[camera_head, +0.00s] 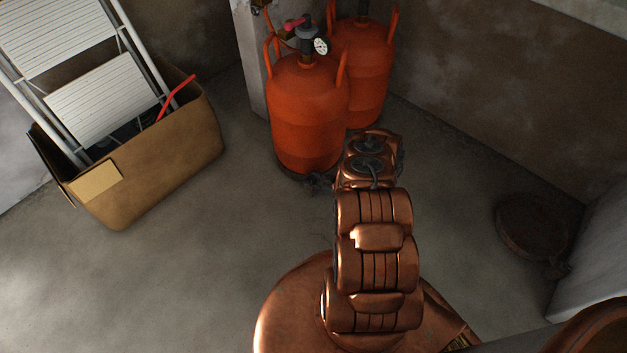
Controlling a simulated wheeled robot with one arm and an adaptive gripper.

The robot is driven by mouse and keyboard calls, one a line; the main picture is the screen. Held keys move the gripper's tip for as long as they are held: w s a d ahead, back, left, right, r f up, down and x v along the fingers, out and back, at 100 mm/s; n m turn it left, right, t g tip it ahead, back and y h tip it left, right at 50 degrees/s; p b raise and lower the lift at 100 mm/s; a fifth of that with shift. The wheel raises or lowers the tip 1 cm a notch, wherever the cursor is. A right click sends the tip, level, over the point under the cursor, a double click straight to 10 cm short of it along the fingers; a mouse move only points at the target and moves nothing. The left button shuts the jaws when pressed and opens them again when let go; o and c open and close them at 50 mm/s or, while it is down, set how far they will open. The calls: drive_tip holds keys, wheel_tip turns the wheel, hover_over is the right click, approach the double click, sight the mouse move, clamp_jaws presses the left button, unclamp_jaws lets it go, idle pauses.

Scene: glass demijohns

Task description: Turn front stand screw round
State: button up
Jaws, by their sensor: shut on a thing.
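The front orange gas cylinder (308,115) stands upright on a dark stand (291,172), whose rim shows at its foot. My copper arm reaches up the middle, its wrist beside the cylinder's lower right. My gripper (319,183) shows only as small dark parts at the front right of the stand, partly behind the wrist. It is shut there at the stand's edge. The front stand screw cannot be made out; it is hidden in the dark fingers.
A second orange cylinder (364,70) stands close behind. A gauge (321,46) and red-handled valve top the front one. A cardboard box (160,160) holding a white stepladder (100,100) is at left. A dark round object (535,222) lies right. The floor between is clear.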

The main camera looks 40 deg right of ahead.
drive_tip(key=c, duration=0.4)
